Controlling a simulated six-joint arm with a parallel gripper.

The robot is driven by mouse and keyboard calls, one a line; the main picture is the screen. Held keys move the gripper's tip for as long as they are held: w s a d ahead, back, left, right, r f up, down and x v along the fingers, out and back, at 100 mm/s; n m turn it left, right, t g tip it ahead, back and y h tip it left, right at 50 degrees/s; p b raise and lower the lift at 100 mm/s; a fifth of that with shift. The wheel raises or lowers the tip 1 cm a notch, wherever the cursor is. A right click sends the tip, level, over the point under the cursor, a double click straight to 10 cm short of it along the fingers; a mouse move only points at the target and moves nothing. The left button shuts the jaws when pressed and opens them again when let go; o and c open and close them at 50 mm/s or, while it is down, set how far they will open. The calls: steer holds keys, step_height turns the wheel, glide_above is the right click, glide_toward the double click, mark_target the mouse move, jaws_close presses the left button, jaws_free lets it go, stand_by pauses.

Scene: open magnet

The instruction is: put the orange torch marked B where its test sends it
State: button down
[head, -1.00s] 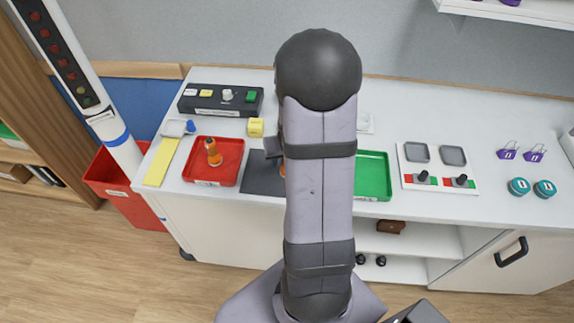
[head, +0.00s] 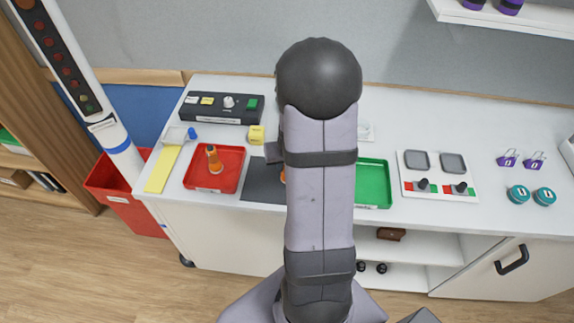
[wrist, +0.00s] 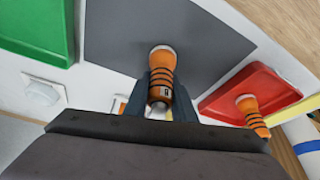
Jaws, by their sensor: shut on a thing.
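An orange torch with dark bands (wrist: 162,66) is between the fingers of my gripper (wrist: 160,104) in the wrist view, and the gripper is shut on it. A small label shows on its end, too small to read. The torch is over the dark grey mat (wrist: 115,40); I cannot tell whether it touches it. In the head view my arm hides the gripper and most of this torch, leaving an orange sliver (head: 283,176) at the arm's left edge. A second orange torch (head: 213,158) stands in the red tray (head: 200,185), also seen in the wrist view (wrist: 252,115).
A green tray (head: 373,190) lies right of the mat. A black box with buttons (head: 222,108), a yellow block (head: 256,135) and a yellow strip (head: 162,168) lie to the left. A panel with two switches (head: 438,183) is further right. A red bin (head: 120,200) stands at the left.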

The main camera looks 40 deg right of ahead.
step_height(320, 180, up, 9)
steer(key=shift+p, duration=0.35)
steer(key=shift+d, duration=0.1)
steer(key=w+d+m+b, duration=0.1)
steer(key=w+d, duration=0.3)
steer(key=d, duration=0.6)
steer(key=r+m+g+h+b, duration=0.1)
steer(key=m+b, duration=0.2)
glide_above(360, 128)
steer(key=shift+f+p, duration=1.75)
steer(key=shift+f, duration=3.05)
steer(key=shift+a, duration=0.1)
steer(key=shift+f+b, duration=0.35)
